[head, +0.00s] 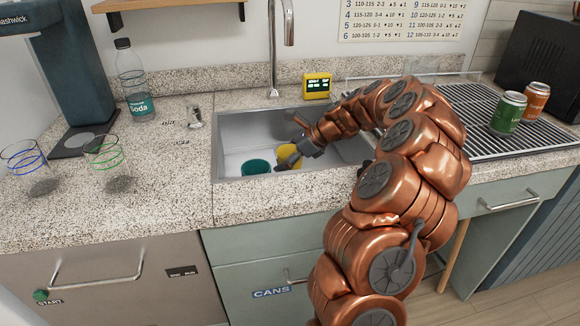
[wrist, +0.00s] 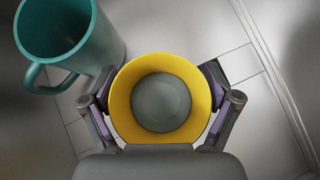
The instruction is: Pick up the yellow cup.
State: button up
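The yellow cup (head: 289,158) is in the sink, partly hidden by my gripper in the head view. In the wrist view the yellow cup (wrist: 124,118) is seen from above, with a round yellow rim and a grey inside. My gripper (head: 287,161) reaches down into the sink at the cup. In the wrist view my gripper (wrist: 160,90) has one finger on each side of the cup. The pads lie right against the rim's outline with no clear gap. Whether they press on the cup cannot be told.
A teal mug (head: 255,167) stands close to the left of the cup in the sink (head: 232,137). A tap (head: 273,60) hangs above the back rim. Two glasses and a soda bottle (head: 136,85) stand left; cans (head: 509,113) stand on the rack at right.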

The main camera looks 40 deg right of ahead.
jog(key=c, duration=1)
jog(key=shift+r, duration=0.15)
jog(key=shift+c, duration=0.2)
